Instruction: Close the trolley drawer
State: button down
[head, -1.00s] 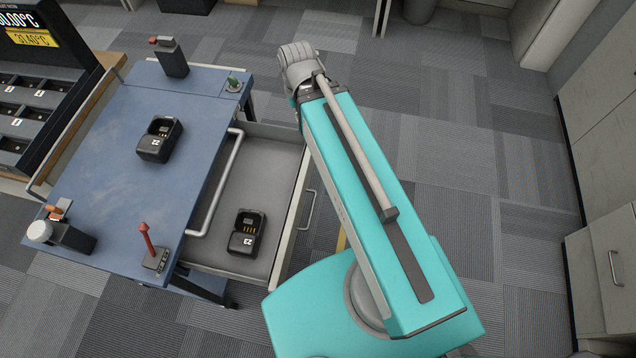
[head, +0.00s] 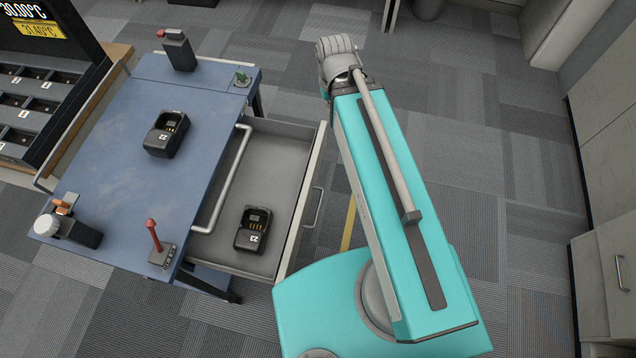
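The trolley (head: 120,180) has a blue top and stands at the left. Its grey drawer (head: 262,165) is pulled out to the right, well open. The drawer front (head: 304,205) carries a bar handle (head: 313,208). A black charger-like unit marked 23 (head: 253,231) lies inside the drawer, near its lower end. My teal arm stands just right of the drawer front, with a strip of floor between them. My gripper does not show in the head view, so its opening is hidden.
A black unit (head: 166,135), a red-knobbed device (head: 158,248) and other small devices stand on the trolley top. A slotted rack (head: 40,90) is far left. Grey cabinets (head: 608,130) line the right. Carpet between is clear.

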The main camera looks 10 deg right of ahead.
aim_at(278, 170)
jog(key=k, duration=2.3)
jog(key=u, duration=0.8)
jog(key=i, duration=1)
